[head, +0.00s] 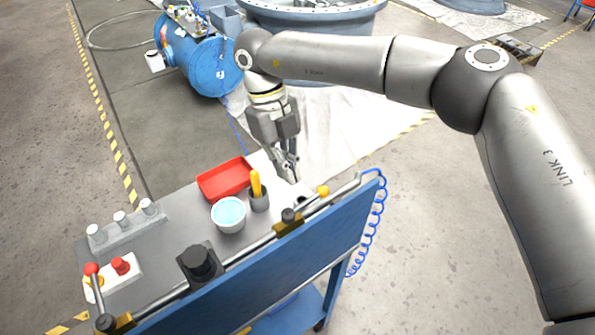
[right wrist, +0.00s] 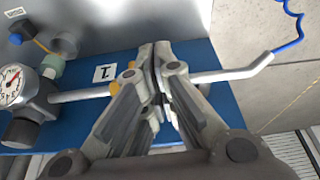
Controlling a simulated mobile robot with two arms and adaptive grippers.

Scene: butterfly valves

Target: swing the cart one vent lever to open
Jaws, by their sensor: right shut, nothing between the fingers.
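The blue cart (head: 300,262) stands below with a grey top and a metal pipe along its near edge. A lever with a yellow ball (head: 323,191) lies near the pipe's right end, by a yellow valve body (head: 286,228). Another lever with a red ball (head: 92,269) stands at the left. No label tells me which is the vent lever. My right gripper (head: 290,178) points down beside the yellow-ball lever. In the right wrist view my shut, empty fingers (right wrist: 160,62) hide part of the pipe (right wrist: 225,75); contact cannot be told. A "1" label (right wrist: 104,73) shows there.
A red tray (head: 224,179), a bowl (head: 229,214) and a grey cup with a yellow-handled tool (head: 259,198) stand left of my right gripper. A gauge (right wrist: 12,90) sits on the pipe. A blue coiled hose (head: 376,225) hangs at the cart's right end.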

